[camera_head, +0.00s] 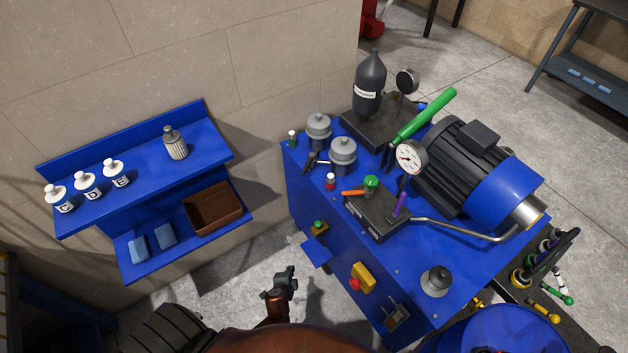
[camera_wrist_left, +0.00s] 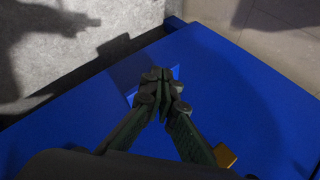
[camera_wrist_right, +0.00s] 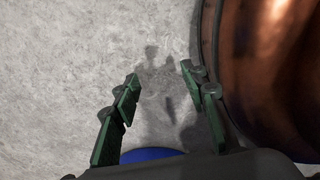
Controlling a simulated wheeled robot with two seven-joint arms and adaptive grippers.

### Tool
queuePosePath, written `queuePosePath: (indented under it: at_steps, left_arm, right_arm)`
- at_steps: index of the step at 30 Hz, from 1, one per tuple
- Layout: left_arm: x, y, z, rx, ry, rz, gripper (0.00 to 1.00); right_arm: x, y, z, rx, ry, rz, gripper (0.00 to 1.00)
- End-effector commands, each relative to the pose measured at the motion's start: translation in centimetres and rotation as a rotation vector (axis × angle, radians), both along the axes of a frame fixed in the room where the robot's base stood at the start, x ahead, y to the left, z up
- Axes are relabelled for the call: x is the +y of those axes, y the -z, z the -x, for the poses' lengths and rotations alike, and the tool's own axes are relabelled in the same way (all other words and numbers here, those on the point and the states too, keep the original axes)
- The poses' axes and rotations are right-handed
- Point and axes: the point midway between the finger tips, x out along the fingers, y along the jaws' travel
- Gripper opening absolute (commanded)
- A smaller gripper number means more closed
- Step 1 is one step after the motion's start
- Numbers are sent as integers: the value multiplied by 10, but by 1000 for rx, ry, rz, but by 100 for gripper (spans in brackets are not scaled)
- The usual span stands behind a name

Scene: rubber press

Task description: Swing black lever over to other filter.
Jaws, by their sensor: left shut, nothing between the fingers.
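Two grey domed filters, the rear one (camera_head: 319,127) and the front one (camera_head: 343,152), stand at the left corner of the blue press top. A small black lever (camera_head: 310,159) lies beside them, on the left side, pointing toward the top's left edge. My left gripper (camera_head: 290,271) is in front of the press, lower than its top and well apart from the lever. In the left wrist view its fingers (camera_wrist_left: 160,73) are together and empty, over a blue surface. My right gripper (camera_wrist_right: 159,76) is open and empty above the grey floor; the head view does not show it.
A green-handled lever (camera_head: 424,115), a gauge (camera_head: 410,156), a motor (camera_head: 470,165) and a black valve block (camera_head: 377,212) crowd the press top. A small red-capped bottle (camera_head: 330,182) stands near the filters. A blue wall shelf (camera_head: 210,145) is at left. Floor between is clear.

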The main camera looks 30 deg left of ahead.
Motion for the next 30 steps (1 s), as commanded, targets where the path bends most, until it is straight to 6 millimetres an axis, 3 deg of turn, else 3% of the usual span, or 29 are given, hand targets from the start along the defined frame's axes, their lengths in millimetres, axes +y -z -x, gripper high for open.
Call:
queuePosePath:
  at_steps: [1,3,6,9,12,17,30]
  left_arm:
    - [1,-35,-43,-87,47,-100,0]
    - [1,-98,-89,-199,92,-244,0]
    - [-3,-183,-130,-343,127,-433,0]
    - [-10,-251,-151,-453,144,-582,0]
    - [-17,-293,-159,-519,150,-679,0]
    - [-22,-320,-162,-559,151,-738,0]
    - [-18,-320,-170,-559,151,-739,0]
  right_arm:
    - [1,17,5,12,2,-1,40]
    - [1,27,7,22,4,0,40]
    - [2,38,9,31,8,-1,40]
    - [3,45,10,39,9,-1,40]
    - [3,49,10,41,10,-1,40]
    - [4,49,9,43,10,-2,40]
    - [4,49,8,42,10,-2,40]
